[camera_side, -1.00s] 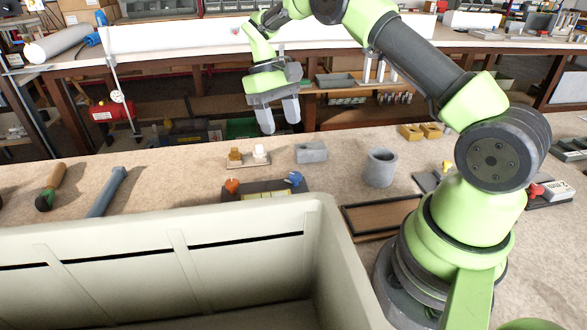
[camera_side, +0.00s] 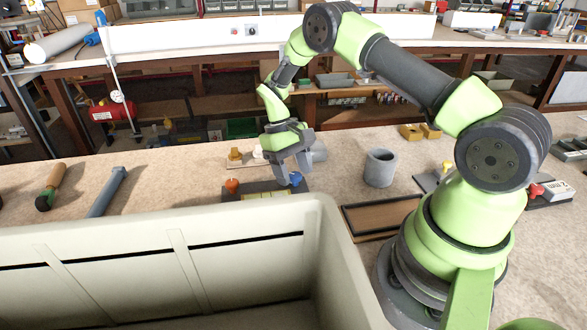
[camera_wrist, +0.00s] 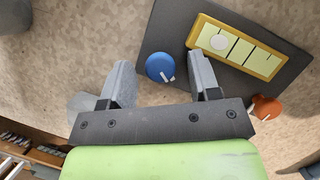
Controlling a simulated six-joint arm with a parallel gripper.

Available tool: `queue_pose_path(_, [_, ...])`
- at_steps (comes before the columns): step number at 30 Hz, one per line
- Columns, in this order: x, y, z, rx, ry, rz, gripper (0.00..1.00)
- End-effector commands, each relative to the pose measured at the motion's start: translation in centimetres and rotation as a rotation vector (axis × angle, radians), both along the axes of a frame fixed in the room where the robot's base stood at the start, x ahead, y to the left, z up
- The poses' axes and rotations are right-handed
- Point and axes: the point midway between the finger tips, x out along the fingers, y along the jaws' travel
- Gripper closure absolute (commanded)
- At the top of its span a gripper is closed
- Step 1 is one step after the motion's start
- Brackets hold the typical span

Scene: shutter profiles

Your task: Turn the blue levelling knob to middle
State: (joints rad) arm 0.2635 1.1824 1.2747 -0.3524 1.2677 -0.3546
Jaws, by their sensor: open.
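The blue levelling knob (camera_wrist: 160,67) sits near one corner of a dark panel (camera_wrist: 170,25) and has a white pointer mark on its face. In the side view the knob (camera_side: 296,178) shows just beside my fingertips. My gripper (camera_wrist: 160,80) is open, and in the wrist view the knob appears between its two fingers, closer to the right one. I cannot tell whether a finger touches it. In the side view my gripper (camera_side: 291,180) points down over the panel's right end.
A large pale bin (camera_side: 150,240) stands in front. A grey cup (camera_side: 380,168) is to the right, and a grey block (camera_side: 319,151) is partly behind my gripper.

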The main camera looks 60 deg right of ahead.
Motion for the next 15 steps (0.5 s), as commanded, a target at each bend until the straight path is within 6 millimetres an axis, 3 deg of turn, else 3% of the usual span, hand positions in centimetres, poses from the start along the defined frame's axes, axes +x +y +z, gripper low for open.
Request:
queue_pose_path(6, [0.0, 0.0, -0.01, 0.0, 0.0, 0.0, 0.46])
queue_pose_path(12, [0.02, 0.01, 0.01, 0.0, 0.0, 0.0, 0.92])
queue_pose_path(15, [0.02, 0.01, 0.01, 0.0, -0.001, 0.0, 0.92])
